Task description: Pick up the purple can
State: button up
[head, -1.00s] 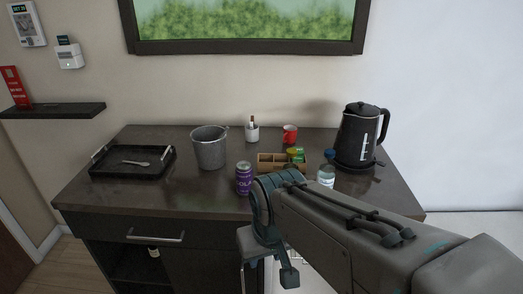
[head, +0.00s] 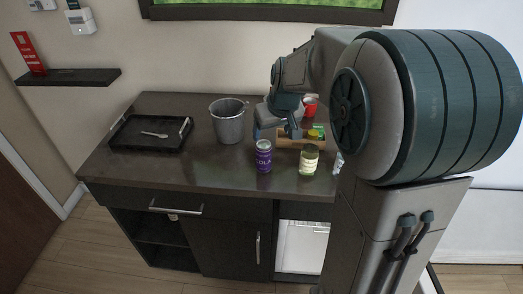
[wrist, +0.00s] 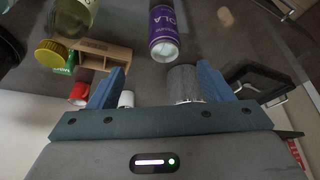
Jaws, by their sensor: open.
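The purple can (head: 263,156) stands upright near the front of the dark counter. It also shows in the wrist view (wrist: 162,28), beyond the fingertips and near the top middle. My gripper (head: 277,133) is over the counter behind the can, on its wall side. In the wrist view my gripper (wrist: 160,82) has its two blue fingers spread wide, with nothing held between them. The can looks apart from both fingers.
A metal bucket (head: 228,122) stands left of my gripper. A jar (head: 309,161) stands right of the can, with a wooden organiser (head: 287,143) and red mug (head: 310,106) behind. A black tray (head: 120,141) lies left. My arm hides the counter's right end.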

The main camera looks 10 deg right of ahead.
aim_at(267, 146)
jog(key=x, duration=0.7)
jog(key=shift+w+f, duration=0.1)
jog(key=shift+f, duration=0.3)
jog(key=shift+a+p+x, duration=0.15)
jog(key=shift+p+x, duration=0.25)
jog(key=shift+x, duration=0.95)
jog(key=shift+a+p+x, duration=0.15)
jog(key=shift+p+x, duration=0.2)
jog(key=shift+x, duration=1)
jog(key=shift+s, duration=0.2)
jog(key=shift+c, duration=0.3)
jog(key=c, duration=1.1)
jog(key=shift+r, duration=0.1)
